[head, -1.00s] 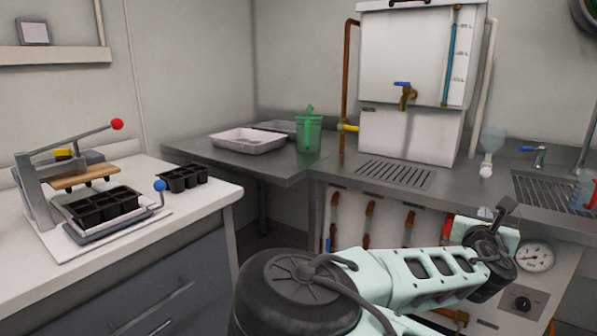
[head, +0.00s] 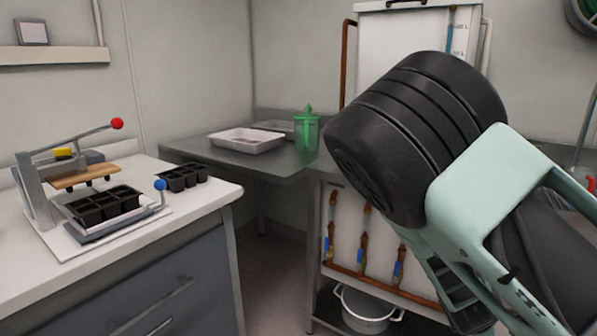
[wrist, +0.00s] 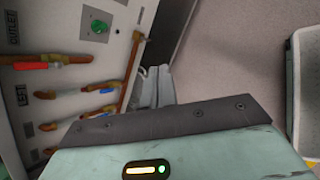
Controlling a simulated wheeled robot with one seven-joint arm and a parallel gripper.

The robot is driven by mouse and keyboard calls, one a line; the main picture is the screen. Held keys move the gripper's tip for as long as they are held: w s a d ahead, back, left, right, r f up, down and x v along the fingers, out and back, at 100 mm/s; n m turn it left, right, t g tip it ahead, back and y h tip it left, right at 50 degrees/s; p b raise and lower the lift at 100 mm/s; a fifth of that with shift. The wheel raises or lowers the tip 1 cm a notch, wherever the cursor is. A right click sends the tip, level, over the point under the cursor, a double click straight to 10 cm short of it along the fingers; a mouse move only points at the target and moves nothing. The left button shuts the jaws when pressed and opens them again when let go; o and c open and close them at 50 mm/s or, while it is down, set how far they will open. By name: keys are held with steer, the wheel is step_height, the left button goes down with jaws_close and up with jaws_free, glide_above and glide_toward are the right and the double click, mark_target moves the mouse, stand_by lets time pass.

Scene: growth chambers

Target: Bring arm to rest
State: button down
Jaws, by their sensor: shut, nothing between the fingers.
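My arm (head: 470,190) is raised and folded close in front of the head camera, filling the right of that view. My gripper (wrist: 158,72) shows in the wrist view as two grey fingers side by side, shut and empty, past the dark edge of its pale green housing. It points toward the pipe panel (wrist: 70,80) and the floor. The gripper is not visible in the head view.
A white bench (head: 205,207) with a lever press and black cell trays stands at left. The grey counter (head: 285,171) behind holds a white tray (head: 246,140) and a green jug (head: 307,133). Floor between is clear.

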steer(key=s+a+r+m+g+y, duration=0.25)
steer(key=s+a, duration=0.35)
steer(key=a, duration=0.3)
steer(key=s+a+r+m+g+y, duration=0.2)
steer(key=s+a+m+y, duration=0.3)
steer(key=a, duration=0.5)
steer(key=s+a+r+m, duration=0.2)
steer(key=s+a+r, duration=0.2)
steer(key=s+r, duration=0.65)
step_height(320, 180, up, 13)
steer(key=p, duration=1.2)
steer(key=shift+s, duration=0.25)
steer(key=shift+d+g, duration=0.15)
steer(key=shift+g, duration=0.1)
